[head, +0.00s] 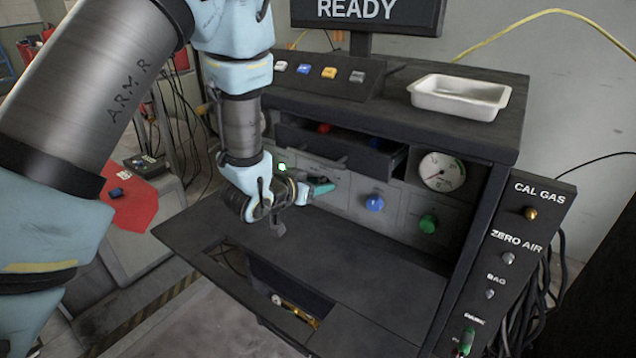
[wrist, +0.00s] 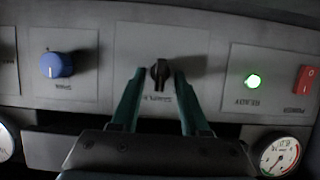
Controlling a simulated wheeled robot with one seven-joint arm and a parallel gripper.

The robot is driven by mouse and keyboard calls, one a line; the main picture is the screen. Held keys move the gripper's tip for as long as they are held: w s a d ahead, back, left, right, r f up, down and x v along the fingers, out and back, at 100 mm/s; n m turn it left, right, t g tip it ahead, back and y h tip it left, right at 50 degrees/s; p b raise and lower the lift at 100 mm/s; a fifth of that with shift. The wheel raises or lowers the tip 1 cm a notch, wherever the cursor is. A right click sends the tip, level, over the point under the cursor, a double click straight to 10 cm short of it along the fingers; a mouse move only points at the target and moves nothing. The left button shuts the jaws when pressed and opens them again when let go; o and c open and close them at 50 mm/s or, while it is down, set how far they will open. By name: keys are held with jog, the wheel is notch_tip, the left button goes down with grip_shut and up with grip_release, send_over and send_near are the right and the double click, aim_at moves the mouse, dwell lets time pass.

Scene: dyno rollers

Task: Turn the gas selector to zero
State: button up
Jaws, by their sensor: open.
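The black selector knob (wrist: 159,73) sits on a pale panel plate with a label too blurred to read, and I take it as the gas selector. The wrist picture is upside down, and the knob's position cannot be read. My gripper (wrist: 158,78) is open, with one green finger on each side of the knob and a gap showing between. I cannot tell whether either finger touches it. In the head view my gripper (head: 325,188) is at the front panel, left of the blue knob (head: 374,203), and hides most of the selector.
A lit green lamp (wrist: 253,81) and a red power switch (wrist: 305,79) flank the selector on one side, and the blue knob the other. A gauge (head: 442,171) and green knob (head: 428,223) are farther right. The desk shelf (head: 370,285) lies below; an open drawer (head: 350,150) hangs above.

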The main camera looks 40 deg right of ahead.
grip_shut()
dwell(0.3)
jog(key=shift+w, duration=0.1)
jog(key=n+g, duration=0.1)
jog(key=n+g+b, duration=0.1)
jog(key=n, duration=0.1)
jog(key=shift+w+a+f+h, duration=0.1)
jog(key=shift+w+a+h, duration=0.05)
jog(key=shift+w+h, duration=0.2)
jog(key=n+g+h, duration=0.1)
jog(key=n+g, duration=0.1)
jog(key=n, duration=0.1)
jog(key=shift+f+n, duration=0.1)
jog(key=shift+n, duration=0.2)
dwell(0.6)
